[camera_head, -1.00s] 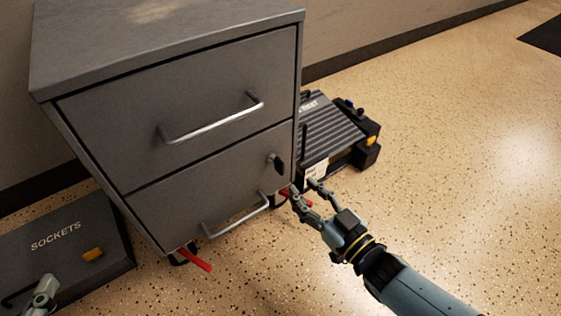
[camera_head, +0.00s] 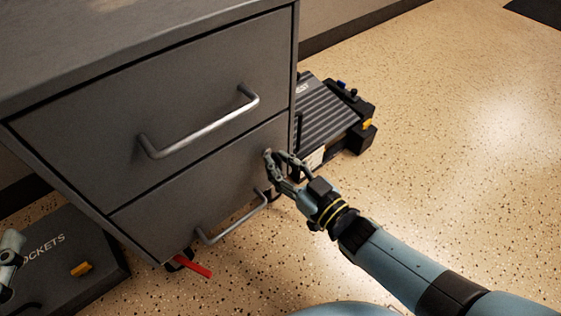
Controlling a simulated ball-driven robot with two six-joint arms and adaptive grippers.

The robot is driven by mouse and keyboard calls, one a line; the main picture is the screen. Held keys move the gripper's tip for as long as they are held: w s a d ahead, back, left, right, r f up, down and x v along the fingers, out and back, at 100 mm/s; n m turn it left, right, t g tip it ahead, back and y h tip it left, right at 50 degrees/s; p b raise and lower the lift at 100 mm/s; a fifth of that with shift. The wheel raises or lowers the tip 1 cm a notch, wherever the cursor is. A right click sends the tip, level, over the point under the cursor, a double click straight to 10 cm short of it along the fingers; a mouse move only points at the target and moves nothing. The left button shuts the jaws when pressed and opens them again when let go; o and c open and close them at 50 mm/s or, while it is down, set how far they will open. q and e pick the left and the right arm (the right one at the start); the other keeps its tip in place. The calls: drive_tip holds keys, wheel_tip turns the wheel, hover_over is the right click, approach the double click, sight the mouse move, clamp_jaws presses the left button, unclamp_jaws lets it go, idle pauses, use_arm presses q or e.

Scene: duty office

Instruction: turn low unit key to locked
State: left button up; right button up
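The low unit (camera_head: 80,140) is a grey cabinet with two drawers, each with a metal bar handle. In the earlier frame its key and lock show at the upper right of the lower drawer. Now my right gripper (camera_head: 277,156) is at that spot and hides the key. Its fingers are close to the drawer front; whether they touch or grip the key I cannot tell. My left gripper (camera_head: 10,258) shows only in part at the left edge, well away from the lock.
A dark case marked SOCKETS (camera_head: 60,262) lies on the floor at lower left. A black ribbed case (camera_head: 325,108) stands right of the cabinet. A red caster lever (camera_head: 195,267) sticks out under the cabinet. The speckled floor at right is clear.

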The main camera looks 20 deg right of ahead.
clamp_jaws()
